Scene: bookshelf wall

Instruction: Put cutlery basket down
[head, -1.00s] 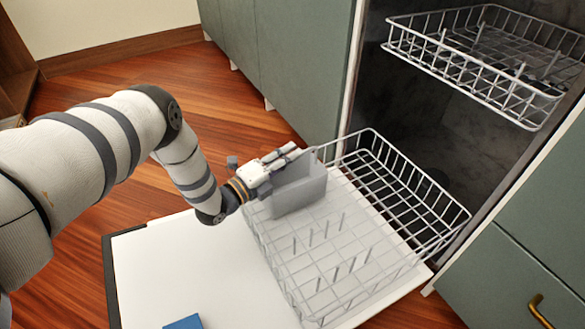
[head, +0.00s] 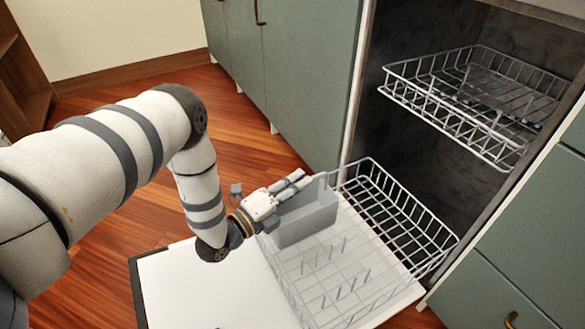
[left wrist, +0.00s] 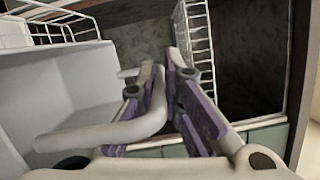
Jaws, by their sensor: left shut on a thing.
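The grey cutlery basket (head: 306,222) is at the back left corner of the lower dishwasher rack (head: 410,215), in the head view. My left gripper (head: 292,186) is at the basket's upper left side, shut on it. In the left wrist view the pale basket (left wrist: 70,95) fills the left side, and its curved handle (left wrist: 110,130) reaches the gripper fingers (left wrist: 165,95). Whether the basket's bottom touches the rack cannot be told. My right gripper is in neither view.
The white open dishwasher door (head: 205,290) lies under the pulled-out rack. The upper wire rack (head: 475,100) sits inside the dishwasher. Green cabinets (head: 290,80) stand behind. The front of the lower rack, with its tines (head: 335,280), is empty.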

